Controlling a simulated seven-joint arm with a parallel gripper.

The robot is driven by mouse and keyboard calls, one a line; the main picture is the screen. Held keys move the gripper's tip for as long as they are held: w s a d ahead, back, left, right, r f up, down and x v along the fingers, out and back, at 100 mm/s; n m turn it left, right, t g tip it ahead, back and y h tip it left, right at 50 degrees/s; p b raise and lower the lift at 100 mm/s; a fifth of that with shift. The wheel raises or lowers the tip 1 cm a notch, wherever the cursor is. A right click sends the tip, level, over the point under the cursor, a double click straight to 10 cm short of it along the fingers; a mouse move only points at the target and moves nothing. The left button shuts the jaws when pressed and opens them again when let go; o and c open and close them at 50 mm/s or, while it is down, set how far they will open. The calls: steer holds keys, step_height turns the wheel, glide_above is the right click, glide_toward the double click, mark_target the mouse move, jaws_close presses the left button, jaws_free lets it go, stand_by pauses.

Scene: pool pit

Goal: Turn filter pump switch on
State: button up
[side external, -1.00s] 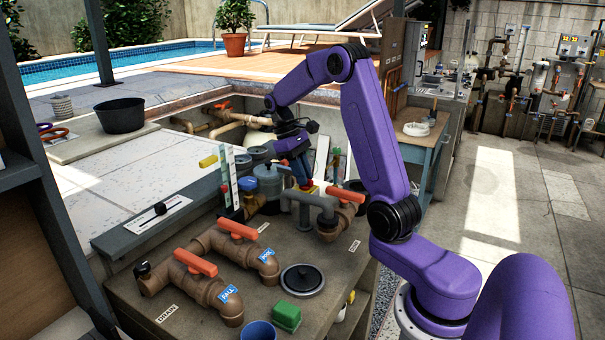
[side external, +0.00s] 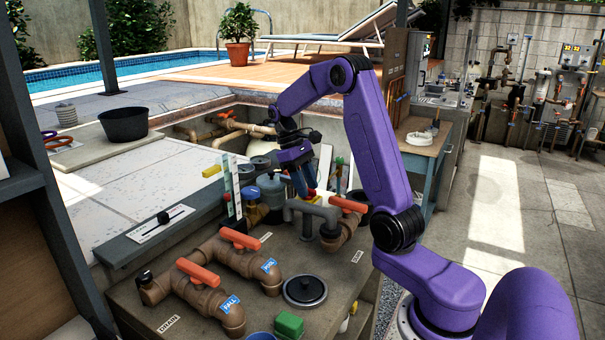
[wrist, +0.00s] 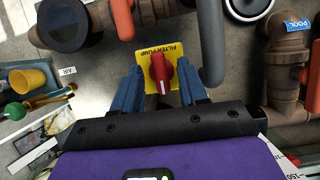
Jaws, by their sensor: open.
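The filter pump switch (wrist: 160,68) is a red knob on a yellow plate (wrist: 146,57) labelled FILTER PUMP, which reads upside down in the wrist view. The knob's grip lies roughly along the picture's vertical. My gripper (wrist: 160,76) is open, with one blue finger on each side of the knob. Whether the fingers touch the knob, I cannot tell. In the side external view my gripper (side external: 306,190) points down at the switch behind the grey pipe; the switch is mostly hidden there.
A grey pipe (wrist: 212,45) rises close beside the right finger. Orange-handled valves (side external: 240,238) and a black round lid (side external: 305,290) stand on the bench. A yellow cup (wrist: 27,79) is at the wrist view's left. A green block (side external: 289,324) sits at the front.

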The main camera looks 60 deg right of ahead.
steer(key=v, duration=1.1)
steer(key=shift+r, duration=0.35)
steer(key=shift+w, duration=0.1)
steer(key=s+a+f+n+t+h, duration=0.1)
steer(key=s+a+f+n+t, duration=0.2)
steer(key=a, duration=0.7)
steer(key=s+a+f+n, duration=0.1)
steer(key=s+a+n, duration=0.3)
steer(key=a, duration=0.6)
steer(key=s+a+f+n+t, duration=0.1)
steer(key=s+a+f+n, duration=0.1)
steer(key=s, duration=0.8)
steer(key=s+a+f+n+y, duration=0.1)
steer(key=s+a+f+n, duration=0.2)
steer(key=s, duration=0.8)
step_height(320, 180, down, 2)
steer(key=shift+s+f+n+t, duration=0.1)
steer(key=shift+s+n+t, duration=0.1)
steer(key=shift+n+t, duration=0.2)
